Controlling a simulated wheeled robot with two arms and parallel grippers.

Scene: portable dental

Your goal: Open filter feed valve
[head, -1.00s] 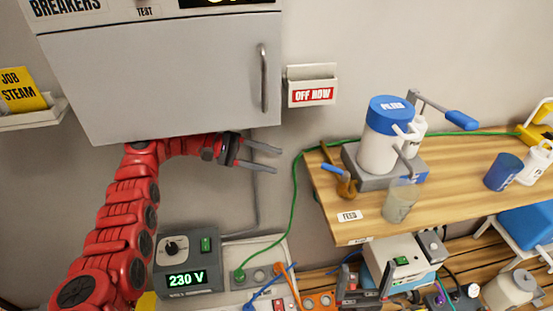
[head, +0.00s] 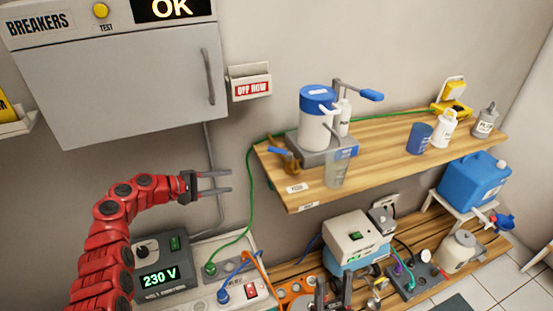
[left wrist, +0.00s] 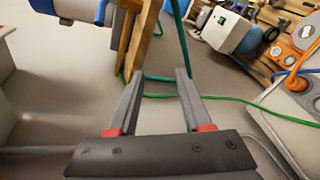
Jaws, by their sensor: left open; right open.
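The likely filter feed valve is a small brass valve (head: 292,162) with a blue lever (head: 276,152). It sits at the left end of the wooden shelf, beside the blue-topped white filter housing (head: 318,125) and behind a FEED label (head: 297,187). My left gripper (head: 222,181) is open and empty, left of the shelf and a little lower in the picture than the valve, apart from it. Its open fingers (left wrist: 158,75) also show in the left wrist view, where I cannot clearly pick out the valve. My right gripper (head: 333,290) is open at the bottom edge, partly cut off.
A green cable (head: 249,190) hangs between my left gripper and the shelf (head: 375,171). A clear cup (head: 338,168) stands right of the valve. A grey breaker cabinet (head: 125,85) is above my left arm. A 230 V unit (head: 160,262) and a socket panel (head: 235,282) lie below.

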